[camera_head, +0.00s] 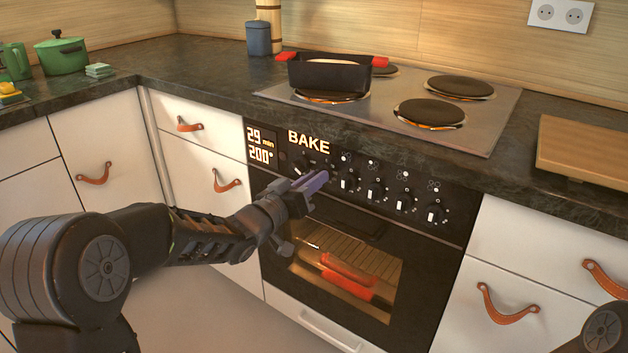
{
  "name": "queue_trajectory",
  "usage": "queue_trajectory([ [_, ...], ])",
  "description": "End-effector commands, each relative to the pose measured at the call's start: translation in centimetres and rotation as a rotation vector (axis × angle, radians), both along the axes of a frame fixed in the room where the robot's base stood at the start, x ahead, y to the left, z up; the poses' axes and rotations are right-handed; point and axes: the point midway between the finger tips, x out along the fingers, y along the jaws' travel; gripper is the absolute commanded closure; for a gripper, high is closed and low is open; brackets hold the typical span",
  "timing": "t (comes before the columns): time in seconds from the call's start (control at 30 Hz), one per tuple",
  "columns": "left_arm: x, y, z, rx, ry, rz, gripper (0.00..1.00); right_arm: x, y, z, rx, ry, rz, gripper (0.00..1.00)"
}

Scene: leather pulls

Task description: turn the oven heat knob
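The oven (360,230) has a black front with a row of knobs below the lit word BAKE. Its lit display (261,146) reads 29 min and 200°. One knob (301,167) shows just left of my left gripper, and another knob (347,183) shows just right of it. My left gripper (317,180) reaches in from the left, with its purple fingers at the panel between these two. The fingers hide the panel behind their tips, so contact with a knob cannot be told. The gap between the fingers does not show clearly. My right gripper is out of view.
The oven door handle (350,218) is below the knobs. A black pan (330,76) with red handles stands on the stovetop (388,110) above. A wooden board (585,152) lies on the counter at right. Drawers with leather pulls flank the oven.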

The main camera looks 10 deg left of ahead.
Motion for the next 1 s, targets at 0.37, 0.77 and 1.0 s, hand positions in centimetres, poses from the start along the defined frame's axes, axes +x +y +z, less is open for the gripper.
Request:
queue_trajectory([
  [0.37,0.0,0.0,0.0,0.000,0.000,0.000,1.00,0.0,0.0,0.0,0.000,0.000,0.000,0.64],
  [0.77,0.0,0.1,-0.4,0.100,-0.042,0.001,1.00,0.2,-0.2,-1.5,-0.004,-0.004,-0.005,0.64],
  [1.0,0.0,0.0,-0.1,0.248,-0.098,0.001,1.00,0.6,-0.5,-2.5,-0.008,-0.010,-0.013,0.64],
])
